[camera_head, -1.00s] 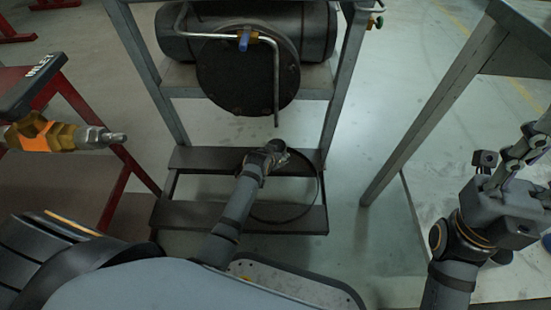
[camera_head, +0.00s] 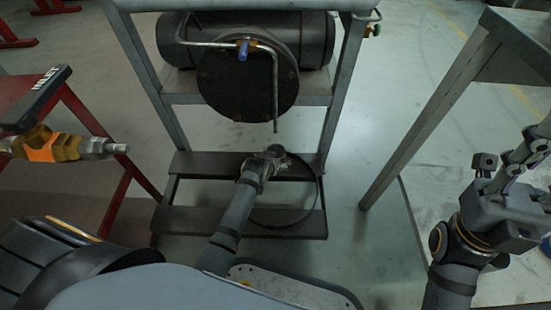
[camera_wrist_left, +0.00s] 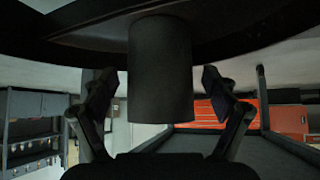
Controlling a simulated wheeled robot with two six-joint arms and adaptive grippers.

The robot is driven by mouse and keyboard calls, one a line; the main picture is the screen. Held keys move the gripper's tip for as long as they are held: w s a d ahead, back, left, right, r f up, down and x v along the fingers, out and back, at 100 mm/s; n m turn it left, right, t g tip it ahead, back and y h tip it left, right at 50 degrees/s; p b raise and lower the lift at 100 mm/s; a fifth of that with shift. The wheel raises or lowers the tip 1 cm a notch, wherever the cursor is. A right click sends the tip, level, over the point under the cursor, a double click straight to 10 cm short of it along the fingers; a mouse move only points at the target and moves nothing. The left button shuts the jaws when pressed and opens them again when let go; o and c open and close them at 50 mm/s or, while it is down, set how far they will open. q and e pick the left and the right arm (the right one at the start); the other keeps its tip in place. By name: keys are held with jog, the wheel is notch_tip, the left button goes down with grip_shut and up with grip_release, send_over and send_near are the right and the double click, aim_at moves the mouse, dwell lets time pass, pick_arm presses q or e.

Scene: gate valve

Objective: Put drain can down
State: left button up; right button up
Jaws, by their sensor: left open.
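My left arm reaches up from the bottom middle of the head view. Its gripper (camera_head: 272,154) is at the low dark step under the tank; its fingers are hard to make out there. In the left wrist view, the fingers (camera_wrist_left: 158,92) stand apart on either side of a dark grey cylinder, which seems to be the drain can (camera_wrist_left: 160,65). Gaps show between the cylinder and both fingers. In the head view I cannot make out the can clearly. My right gripper (camera_head: 515,160) is at the right edge; whether its jaws are open is unclear.
The dark tank (camera_head: 248,85) with a blue-handled valve (camera_head: 244,48) and a bent drain pipe (camera_head: 275,95) sits above the step (camera_head: 200,163). A red stand (camera_head: 75,100) with a brass fitting (camera_head: 60,148) is left, a grey table (camera_head: 430,115) right.

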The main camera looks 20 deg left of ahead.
pick_arm(q)
jog(key=p+v, duration=0.5)
jog(key=v, duration=0.5)
jog(key=shift+s+r+p, duration=0.15)
jog(key=shift+r+p, duration=0.15)
jog(key=shift+r, duration=0.05)
